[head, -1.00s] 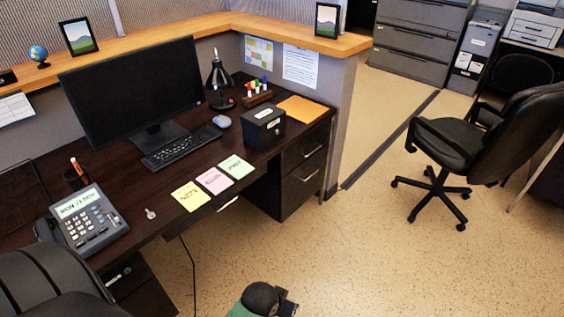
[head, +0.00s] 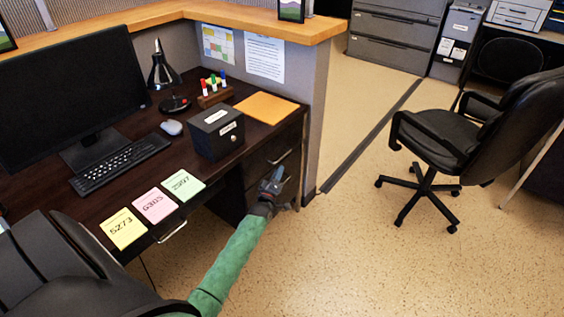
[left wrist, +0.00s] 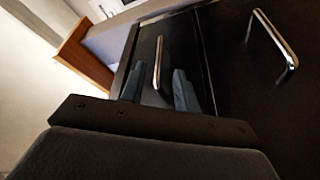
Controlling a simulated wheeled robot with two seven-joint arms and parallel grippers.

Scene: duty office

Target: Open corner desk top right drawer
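The corner desk's top right drawer (head: 284,143) is shut, with a dark front and a metal bar handle (head: 282,157). My left gripper (head: 274,180) is at the drawer fronts, just below that handle in the head view. In the left wrist view its two fingers (left wrist: 158,88) are apart, and the top drawer's handle (left wrist: 158,62) shows between them. I cannot tell whether they touch it. The lower drawer's handle (left wrist: 276,38) is to the right there; in the head view my gripper hides it. My right gripper is out of view.
A black box (head: 216,132), an orange folder (head: 266,107) and sticky notes (head: 155,205) lie on the desk top. A black chair (head: 60,265) is close at lower left. Another office chair (head: 450,140) stands at right. The floor between is clear.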

